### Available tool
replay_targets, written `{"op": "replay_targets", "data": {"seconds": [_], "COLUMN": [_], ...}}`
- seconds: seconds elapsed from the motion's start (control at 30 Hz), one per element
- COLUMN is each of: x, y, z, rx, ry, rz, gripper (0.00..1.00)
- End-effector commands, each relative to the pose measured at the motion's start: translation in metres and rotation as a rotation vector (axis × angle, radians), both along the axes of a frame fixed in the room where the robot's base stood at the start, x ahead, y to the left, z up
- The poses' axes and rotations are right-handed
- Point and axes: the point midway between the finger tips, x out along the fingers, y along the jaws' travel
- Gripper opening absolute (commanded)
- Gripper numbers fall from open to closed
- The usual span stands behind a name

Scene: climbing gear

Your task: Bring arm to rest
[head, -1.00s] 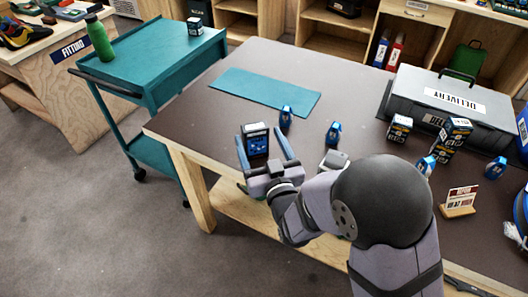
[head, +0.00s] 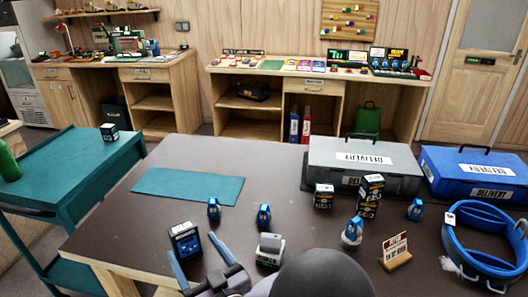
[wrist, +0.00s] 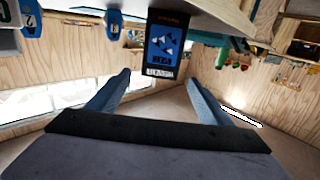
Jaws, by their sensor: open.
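My gripper (head: 191,245) is low in the head view, over the front edge of the table. Its two blue fingers are spread apart. A small dark box with a blue label (head: 185,240) stands upright on the table just beyond the fingertips. In the wrist view, which looks upside down, the same box (wrist: 170,42) shows ahead of the open fingers (wrist: 158,76), with no finger visibly closed on it. I cannot tell the exact gap. The dark round joint of my arm hides part of the table front.
On the brown table (head: 130,225) are a teal mat (head: 188,186), several blue devices, a grey device (head: 269,250), stacked boxes (head: 370,197), a sign (head: 396,252) and a blue coil (head: 485,240). Grey (head: 330,180) and blue (head: 475,175) cases stand behind. A teal cart (head: 70,170) is left.

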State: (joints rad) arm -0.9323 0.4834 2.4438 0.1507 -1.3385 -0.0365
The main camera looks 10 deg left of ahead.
Motion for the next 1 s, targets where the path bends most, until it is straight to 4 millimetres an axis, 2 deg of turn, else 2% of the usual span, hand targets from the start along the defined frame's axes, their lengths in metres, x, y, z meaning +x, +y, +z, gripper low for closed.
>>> {"op": "replay_targets", "data": {"seconds": [0.27,0.43,0.57,0.77,0.87,1.0], "x": [-0.011,-0.036,-0.060,-0.088,-0.091,-0.082], "y": [-0.004,-0.019,-0.038,-0.081,-0.113,-0.173], "z": [0.004,0.001,-0.003,-0.012,-0.023,-0.047], "rx": [-0.187,-0.380,-0.521,-0.681,-0.734,-0.759], "ry": [0.129,0.269,0.384,0.558,0.664,0.835], "rz": [0.010,0.044,0.078,0.102,0.073,-0.041], "gripper": [0.73,0.73,0.73,0.73,0.73,0.73]}}
